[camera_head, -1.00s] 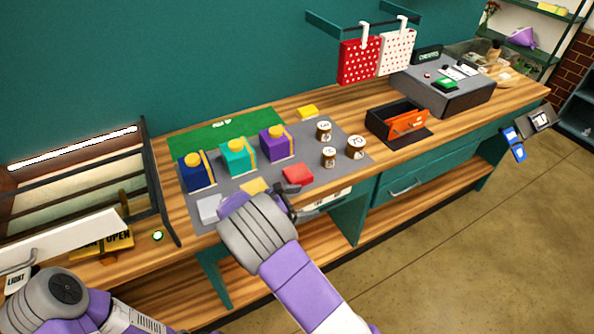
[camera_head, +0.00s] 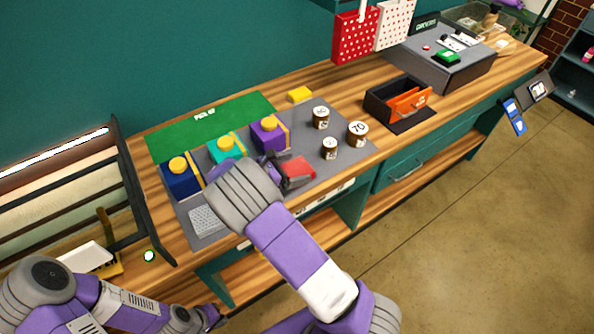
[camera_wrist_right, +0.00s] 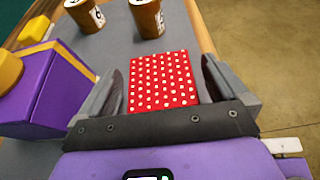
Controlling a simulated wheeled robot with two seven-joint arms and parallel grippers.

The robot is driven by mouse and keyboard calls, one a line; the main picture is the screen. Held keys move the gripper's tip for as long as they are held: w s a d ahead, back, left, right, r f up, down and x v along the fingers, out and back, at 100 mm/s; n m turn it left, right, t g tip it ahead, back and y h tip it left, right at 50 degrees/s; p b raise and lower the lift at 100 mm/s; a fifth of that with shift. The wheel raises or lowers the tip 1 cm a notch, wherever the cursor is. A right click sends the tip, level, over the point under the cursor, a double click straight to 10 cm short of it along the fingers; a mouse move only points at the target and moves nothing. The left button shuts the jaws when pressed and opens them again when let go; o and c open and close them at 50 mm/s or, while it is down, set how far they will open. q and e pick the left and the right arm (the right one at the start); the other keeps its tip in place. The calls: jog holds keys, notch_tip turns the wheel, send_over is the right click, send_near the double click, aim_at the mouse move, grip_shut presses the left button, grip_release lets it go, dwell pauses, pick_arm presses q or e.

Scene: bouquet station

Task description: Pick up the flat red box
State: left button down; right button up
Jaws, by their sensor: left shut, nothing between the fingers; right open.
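The flat red box (camera_head: 301,168) lies on the grey mat near the bench's front edge, partly hidden by my right gripper (camera_head: 290,174). In the right wrist view the box (camera_wrist_right: 163,78) is red with white dots. My right gripper (camera_wrist_right: 165,75) is open there, with one finger on each side of the box. Whether the fingers touch it, I cannot tell. My left gripper (camera_head: 208,317) is low at the bottom of the head view, in front of the bench, shut and empty.
Blue (camera_head: 180,182), teal (camera_head: 226,152) and purple (camera_head: 269,137) boxes with yellow tops stand left of the red box. Several brown jars (camera_head: 330,148) stand to its right. An orange-fronted drawer box (camera_head: 408,104) is farther right. A rack (camera_head: 140,195) stands at left.

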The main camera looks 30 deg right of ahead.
aim_at(304, 166)
jog(key=x, duration=0.4)
jog(key=shift+a, duration=0.1)
jog(key=c, duration=0.9)
jog(key=shift+o, duration=0.2)
jog(key=shift+w+r, duration=0.1)
